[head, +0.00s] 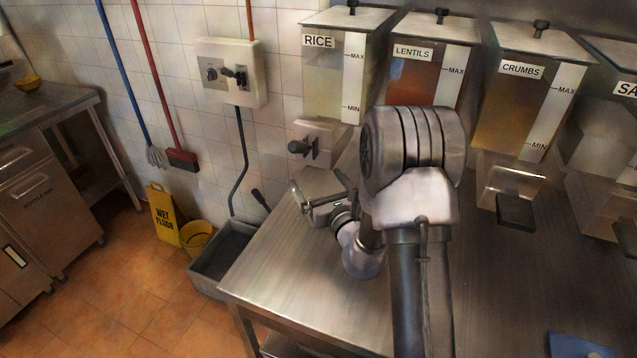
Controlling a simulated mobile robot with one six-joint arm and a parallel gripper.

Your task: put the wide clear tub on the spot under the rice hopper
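The rice hopper (335,85), labelled RICE, hangs at the back left of the steel counter, with a pale outlet block and a dark knob (303,147) below it. My gripper (298,197) is low over the counter's left back edge, just below and in front of that outlet. It is small and side-on, so I cannot tell whether it is open or shut, or whether it holds anything. I cannot make out the wide clear tub. My arm covers the middle of the counter, and the spot under the hopper is not clearly visible.
The lentils hopper (425,62) and crumbs hopper (520,95) stand right of the rice one, with another at the right edge. A blue item (582,346) lies at the front right. The steel counter (290,275) is bare at front left. A grey bin (222,255) stands left.

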